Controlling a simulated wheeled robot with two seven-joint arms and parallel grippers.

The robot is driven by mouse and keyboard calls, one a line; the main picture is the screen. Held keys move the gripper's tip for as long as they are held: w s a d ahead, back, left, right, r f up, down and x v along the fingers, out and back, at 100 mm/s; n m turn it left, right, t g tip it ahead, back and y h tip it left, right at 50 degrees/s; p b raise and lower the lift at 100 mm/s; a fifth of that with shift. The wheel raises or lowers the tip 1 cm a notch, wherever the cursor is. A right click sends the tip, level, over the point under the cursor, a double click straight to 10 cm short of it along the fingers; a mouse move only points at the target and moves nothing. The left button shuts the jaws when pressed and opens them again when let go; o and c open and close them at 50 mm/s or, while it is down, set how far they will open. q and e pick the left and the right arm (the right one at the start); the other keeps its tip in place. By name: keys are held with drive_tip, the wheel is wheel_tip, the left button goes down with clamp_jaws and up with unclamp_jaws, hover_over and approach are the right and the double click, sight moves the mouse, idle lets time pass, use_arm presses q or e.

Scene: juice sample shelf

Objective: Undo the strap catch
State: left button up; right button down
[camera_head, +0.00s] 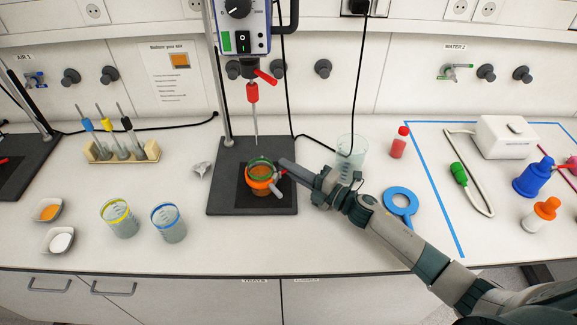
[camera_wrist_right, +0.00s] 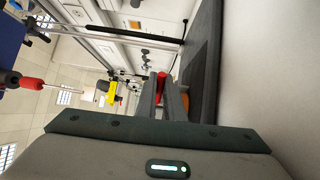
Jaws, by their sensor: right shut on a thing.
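A small jar with a green rim and brown contents (camera_head: 261,166) stands on the black stand base. An orange strap (camera_head: 259,186) goes around it. My right gripper (camera_head: 284,168) reaches in from the right to the strap's right side, its fingers shut. In the right wrist view, a small red part (camera_wrist_right: 161,84), seemingly the strap catch, shows at the tips of my right gripper (camera_wrist_right: 165,88), beside a sliver of orange strap (camera_wrist_right: 184,98). The fingers hide much of the catch, so whether it is still fastened cannot be told. My left gripper is out of view.
The stand's black base (camera_head: 228,157) carries an overhead stirrer (camera_head: 243,27), whose shaft (camera_head: 255,123) hangs just above the jar. Two beakers (camera_head: 120,219) (camera_head: 168,224) stand left. The front middle bench is clear.

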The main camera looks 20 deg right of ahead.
drive_tip(key=shift+s+m+t+h, duration=0.25)
drive_tip(key=shift+m+t+h, duration=0.45)
drive_tip(key=shift+h, duration=0.2)
drive_tip(key=shift+d+h, duration=0.1)
drive_tip(key=shift+h, duration=0.3)
drive_tip(key=c, duration=1.9)
unclamp_jaws()
drive_tip(key=shift+o, duration=0.2)
drive_tip(key=shift+d+f, duration=0.1)
